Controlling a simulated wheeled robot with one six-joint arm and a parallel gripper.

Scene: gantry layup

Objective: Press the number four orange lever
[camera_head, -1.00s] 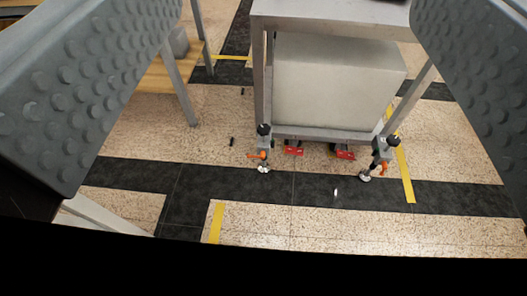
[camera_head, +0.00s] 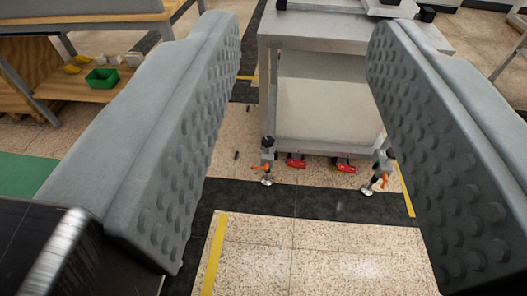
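Two small orange levers show low on the grey cart (camera_head: 350,30). One orange lever (camera_head: 258,167) is at the foot of its left leg, the other orange lever (camera_head: 385,180) at the foot of its right leg. I can read no numbers on them, so I cannot tell which is number four. Two red parts, one red part (camera_head: 296,160) and another red part (camera_head: 344,164), sit between the legs. My gripper (camera_head: 305,40) is open and empty, its two grey studded fingers wide apart, with the cart seen beyond and between them.
A wooden bench (camera_head: 90,86) with a green bin (camera_head: 102,79) and yellow items stands at the left. A green mat (camera_head: 25,172) lies in front of it. The speckled floor (camera_head: 300,265) with dark strips and yellow tape is clear before the cart.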

